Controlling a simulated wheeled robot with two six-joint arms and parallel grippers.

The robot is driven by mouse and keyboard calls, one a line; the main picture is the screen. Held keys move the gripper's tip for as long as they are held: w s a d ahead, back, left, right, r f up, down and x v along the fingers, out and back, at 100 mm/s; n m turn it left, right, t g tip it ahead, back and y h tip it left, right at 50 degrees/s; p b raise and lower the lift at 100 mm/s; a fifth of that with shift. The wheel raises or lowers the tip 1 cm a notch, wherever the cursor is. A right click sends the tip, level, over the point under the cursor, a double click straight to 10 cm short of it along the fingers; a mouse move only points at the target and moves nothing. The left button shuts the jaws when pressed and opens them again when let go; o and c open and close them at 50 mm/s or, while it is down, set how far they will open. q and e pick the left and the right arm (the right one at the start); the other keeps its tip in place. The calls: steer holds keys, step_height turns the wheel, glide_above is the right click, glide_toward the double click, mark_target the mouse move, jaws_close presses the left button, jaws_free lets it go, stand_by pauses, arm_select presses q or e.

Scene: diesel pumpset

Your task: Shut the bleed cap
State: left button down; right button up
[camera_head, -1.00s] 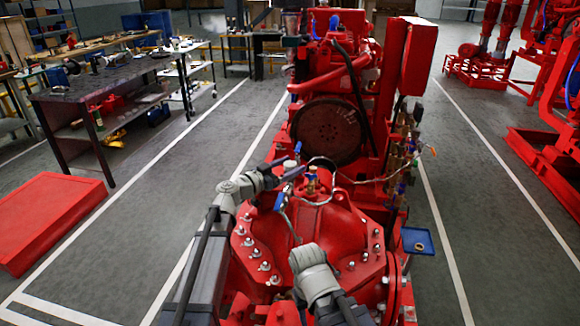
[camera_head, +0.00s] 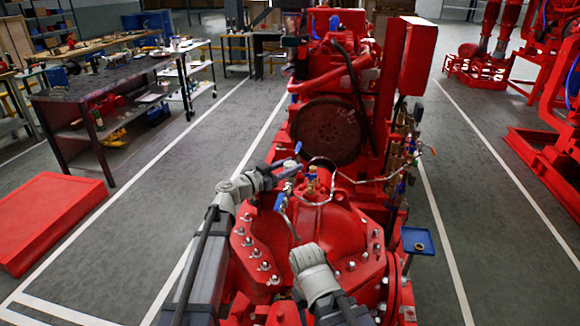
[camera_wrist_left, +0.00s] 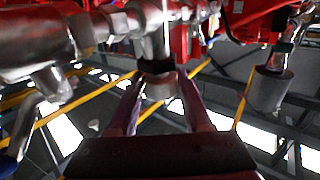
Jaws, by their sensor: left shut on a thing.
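My left gripper (camera_head: 283,169) reaches in from the left over the red pump casing (camera_head: 325,228). In the left wrist view its two fingers (camera_wrist_left: 160,92) are closed on a small silver cylinder with a dark band, which looks like the bleed cap (camera_wrist_left: 158,84). The cap sits at the end of a silver fitting (camera_wrist_left: 152,42). In the head view the fingers and small fittings overlap, so the cap's seating cannot be told. A pale grey link of my right arm shows at the bottom; no right fingers are visible.
A thin silver pipe runs behind. A second silver cylinder (camera_wrist_left: 270,88) hangs at the right in the left wrist view. A blue tray (camera_head: 417,241) stands right.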

arm_select(q)
steer(key=shift+w+g, duration=0.15)
steer(key=shift+g, duration=0.15)
steer(key=m+g+h, duration=0.3)
steer(key=g, duration=0.1)
steer(key=shift+w+m+g, duration=0.15)
steer(key=shift+m+g, duration=0.15)
steer(key=shift+m, duration=0.1)
steer(key=shift+s+m+g+h, duration=0.1)
steer(key=shift+m+g+h, duration=0.2)
steer(key=shift+m+g, duration=0.8)
steer(key=shift+s+m+g+h, duration=0.1)
steer(key=shift+m+g+h, duration=0.35)
steer(key=shift+g, duration=1.05)
steer(key=shift+s+m, duration=0.1)
steer(key=shift+m, duration=0.15)
steer(key=shift+c, duration=1.6)
jaws_free()
steer(key=shift+s+a, duration=0.2)
steer(key=shift+a, duration=3.7)
